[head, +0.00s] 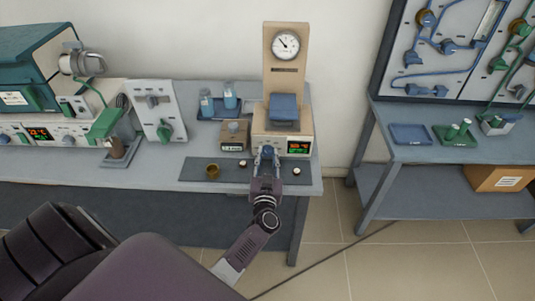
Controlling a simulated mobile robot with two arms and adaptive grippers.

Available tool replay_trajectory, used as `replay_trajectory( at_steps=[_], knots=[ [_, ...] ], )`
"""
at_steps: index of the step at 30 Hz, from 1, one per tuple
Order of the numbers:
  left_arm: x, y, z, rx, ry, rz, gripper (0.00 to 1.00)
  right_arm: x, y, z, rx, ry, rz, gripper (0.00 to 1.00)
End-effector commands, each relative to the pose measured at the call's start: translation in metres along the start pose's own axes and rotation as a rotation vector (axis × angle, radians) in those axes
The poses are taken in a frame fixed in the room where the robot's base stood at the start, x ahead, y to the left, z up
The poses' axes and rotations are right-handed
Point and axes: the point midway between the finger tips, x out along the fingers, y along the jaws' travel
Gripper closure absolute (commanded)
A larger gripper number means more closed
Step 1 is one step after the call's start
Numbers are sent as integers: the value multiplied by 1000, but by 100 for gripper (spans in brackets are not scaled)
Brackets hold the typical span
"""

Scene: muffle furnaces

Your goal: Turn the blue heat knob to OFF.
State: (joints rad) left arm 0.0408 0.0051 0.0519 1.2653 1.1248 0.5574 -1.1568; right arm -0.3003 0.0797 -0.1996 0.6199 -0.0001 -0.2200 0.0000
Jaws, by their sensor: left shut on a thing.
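The blue heat knob (267,151) is on the lower front panel of the beige furnace unit (303,127), left of its small lit display (299,147). My left gripper (266,157) reaches up to the panel from below, with its fingers closed around the knob, one on each side. The knob is partly hidden by the fingers, and its pointer and any OFF mark are too small to read. My right gripper is not in view.
A dark mat (228,172) with a small brown cup (212,171) lies in front of the unit. A small box (234,135) and a blue tray (210,113) with bottles stand to its left. A second table (440,148) stands at right, across a floor gap.

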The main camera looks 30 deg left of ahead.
Motion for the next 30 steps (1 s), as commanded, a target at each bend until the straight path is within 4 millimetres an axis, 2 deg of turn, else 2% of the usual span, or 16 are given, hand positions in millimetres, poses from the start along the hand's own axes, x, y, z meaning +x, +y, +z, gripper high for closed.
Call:
replay_trajectory(
  at_steps=[21, 30],
  knots=[
    [-1, 0, 2, -681, -2, -1, 98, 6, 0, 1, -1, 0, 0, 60],
    [-1, 0, 2, -920, -1, 0, 98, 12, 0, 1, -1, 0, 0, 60]
  ],
)
